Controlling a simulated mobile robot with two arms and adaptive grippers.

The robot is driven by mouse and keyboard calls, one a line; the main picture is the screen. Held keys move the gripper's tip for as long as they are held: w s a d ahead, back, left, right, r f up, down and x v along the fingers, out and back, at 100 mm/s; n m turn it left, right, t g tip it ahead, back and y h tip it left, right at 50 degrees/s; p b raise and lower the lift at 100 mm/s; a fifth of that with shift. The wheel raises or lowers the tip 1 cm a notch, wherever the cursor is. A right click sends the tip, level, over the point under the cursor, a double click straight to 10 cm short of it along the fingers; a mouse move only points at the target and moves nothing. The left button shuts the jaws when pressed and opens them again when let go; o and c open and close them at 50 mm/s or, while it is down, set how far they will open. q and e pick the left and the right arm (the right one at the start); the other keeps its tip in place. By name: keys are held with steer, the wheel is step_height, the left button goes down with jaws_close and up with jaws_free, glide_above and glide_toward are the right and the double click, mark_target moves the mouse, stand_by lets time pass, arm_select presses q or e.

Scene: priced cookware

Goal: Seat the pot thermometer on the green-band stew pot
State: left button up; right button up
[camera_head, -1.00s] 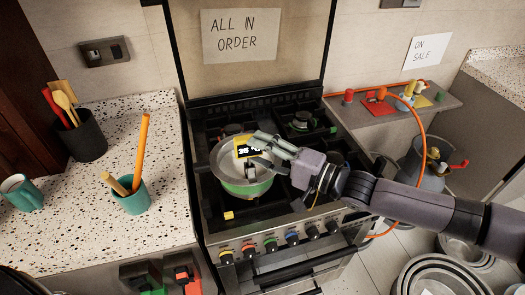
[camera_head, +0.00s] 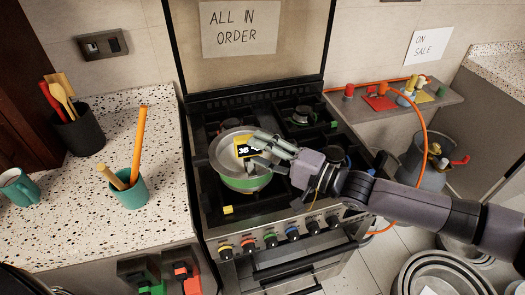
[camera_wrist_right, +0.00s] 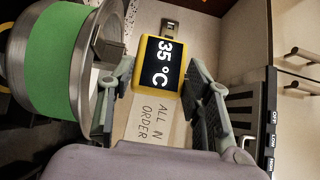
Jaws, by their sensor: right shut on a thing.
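The green-band stew pot (camera_head: 245,184) stands on the stove, open at the top. Its green band also shows close up at the left of the wrist view (camera_wrist_right: 54,62). The pot thermometer (camera_head: 246,148) has a yellow frame and a black display. My right gripper (camera_head: 261,151) is shut on it and holds it over the pot's opening, near the right side of the rim. In the wrist view the thermometer (camera_wrist_right: 160,68) sits between the fingers and reads 35 °C. Whether its clip touches the rim, I cannot tell.
The stove (camera_head: 232,237) has other burners and a row of coloured knobs. A teal cup (camera_head: 130,190) with utensils stands on the left counter. An orange hose (camera_head: 424,135) runs behind my right arm from a shelf. Metal pans (camera_head: 447,277) lie at lower right.

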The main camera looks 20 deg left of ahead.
steer(key=o, duration=1.1)
steer(key=shift+f, duration=0.4)
steer(key=shift+o, duration=0.6)
steer(key=shift+r, duration=0.1)
steer(key=o, duration=0.6)
steer(key=shift+s, duration=0.1)
steer(key=shift+o, duration=0.3)
steer(key=shift+d, duration=0.1)
steer(key=shift+f, duration=0.25)
steer(key=shift+s+d, duration=0.1)
steer(key=shift+d, duration=0.05)
steer(key=r+v, duration=0.1)
steer(key=v, duration=1)
steer(key=shift+d, duration=0.3)
